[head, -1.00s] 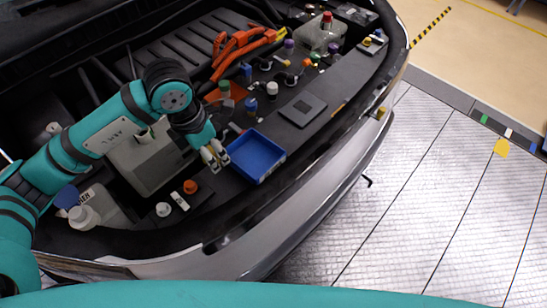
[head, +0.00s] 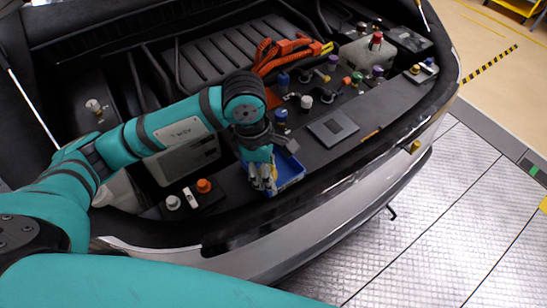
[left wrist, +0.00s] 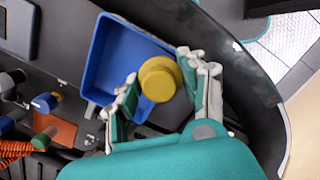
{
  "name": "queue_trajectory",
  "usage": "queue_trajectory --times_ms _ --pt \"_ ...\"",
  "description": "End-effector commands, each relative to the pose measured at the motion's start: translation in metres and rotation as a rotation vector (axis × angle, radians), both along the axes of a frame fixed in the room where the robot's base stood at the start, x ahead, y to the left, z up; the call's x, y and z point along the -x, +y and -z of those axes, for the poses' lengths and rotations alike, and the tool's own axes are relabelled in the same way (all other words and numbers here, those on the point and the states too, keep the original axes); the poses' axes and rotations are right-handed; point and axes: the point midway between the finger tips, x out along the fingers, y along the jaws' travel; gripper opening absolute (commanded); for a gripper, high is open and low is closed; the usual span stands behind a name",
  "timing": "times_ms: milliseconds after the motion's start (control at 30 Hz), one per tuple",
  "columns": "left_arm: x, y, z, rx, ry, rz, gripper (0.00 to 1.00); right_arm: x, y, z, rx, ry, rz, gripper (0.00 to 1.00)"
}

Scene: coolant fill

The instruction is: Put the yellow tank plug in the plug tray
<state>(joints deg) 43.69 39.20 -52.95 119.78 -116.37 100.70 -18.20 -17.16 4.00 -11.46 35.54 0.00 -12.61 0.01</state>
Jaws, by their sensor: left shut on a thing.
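The yellow tank plug (left wrist: 158,78) shows in the left wrist view between the fingertips of my left gripper (left wrist: 160,85). The gripper is shut on it. The blue plug tray (left wrist: 96,72) lies behind the plug in that view, and its visible floor is empty. In the head view my left gripper (head: 264,184) points down over the left part of the tray (head: 293,181). The gripper and wrist hide much of the tray there, and the plug cannot be made out. I cannot tell how high the plug is above the tray floor. My right gripper is not in view.
An orange cap (head: 203,186) and a grey-white cap (head: 173,202) are left of the tray. A flat dark panel (head: 333,128) and several coloured caps stand beyond it. The car's front edge runs close along the near side. Orange cables (head: 285,52) lie farther back.

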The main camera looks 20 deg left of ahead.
Motion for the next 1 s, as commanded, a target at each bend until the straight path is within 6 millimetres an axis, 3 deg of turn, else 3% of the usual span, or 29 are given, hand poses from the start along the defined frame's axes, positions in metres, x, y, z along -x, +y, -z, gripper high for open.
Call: queue_trajectory --times_ms 100,300,633,967,1000 --pt "-0.028 0.001 -0.001 0.000 0.002 -0.003 0.22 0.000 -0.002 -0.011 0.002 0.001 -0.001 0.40" --pt "-0.049 0.001 0.004 0.001 0.000 -0.001 0.22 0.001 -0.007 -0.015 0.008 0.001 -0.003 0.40" --pt "-0.049 0.002 0.037 -0.001 0.003 -0.001 0.22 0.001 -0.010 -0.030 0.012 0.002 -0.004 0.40" --pt "-0.049 0.002 0.043 0.000 -0.001 0.000 0.22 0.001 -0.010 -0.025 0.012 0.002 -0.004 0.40" --pt "-0.049 0.002 0.042 0.000 -0.001 0.000 0.45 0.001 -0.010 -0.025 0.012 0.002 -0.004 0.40"
